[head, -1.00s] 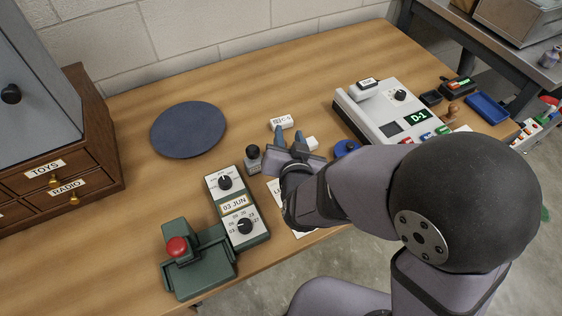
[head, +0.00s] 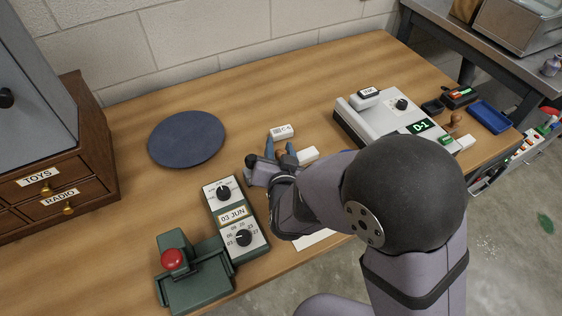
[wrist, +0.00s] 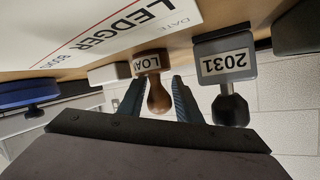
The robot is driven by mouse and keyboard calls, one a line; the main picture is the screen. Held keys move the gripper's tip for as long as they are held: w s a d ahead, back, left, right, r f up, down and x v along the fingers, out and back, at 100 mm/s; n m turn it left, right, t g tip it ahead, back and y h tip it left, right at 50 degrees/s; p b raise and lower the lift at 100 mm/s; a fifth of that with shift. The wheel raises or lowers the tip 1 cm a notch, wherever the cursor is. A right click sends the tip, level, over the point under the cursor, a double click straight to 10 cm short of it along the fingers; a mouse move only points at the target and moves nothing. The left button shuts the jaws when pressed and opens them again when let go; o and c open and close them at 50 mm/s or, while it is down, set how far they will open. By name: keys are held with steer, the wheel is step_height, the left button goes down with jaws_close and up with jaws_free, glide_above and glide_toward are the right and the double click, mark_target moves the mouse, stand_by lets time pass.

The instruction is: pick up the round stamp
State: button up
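A wooden-handled stamp (wrist: 158,97) with a white label reading "LOA" hangs inverted in the wrist view; I take it for the round stamp. Its rounded knob is between the two blue fingers of my gripper (wrist: 159,104), which stand open on either side, with a visible gap. I cannot tell how far along the handle they reach.
White blocks (head: 282,131) (head: 308,155) lie just behind and right of my gripper. A ledger sheet (wrist: 100,30) and a blue round pad (wrist: 28,92) are nearby. The date device (head: 236,215) stands left. A blue disc (head: 186,139) lies behind it; the table's back is clear.

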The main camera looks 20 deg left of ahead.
steer(key=shift+w+f, duration=0.1)
steer(key=shift+w, duration=0.15)
jaws_close()
steer(key=shift+a, duration=0.1)
step_height(320, 180, up, 10)
steer(key=p, duration=0.2)
stand_by(0.4)
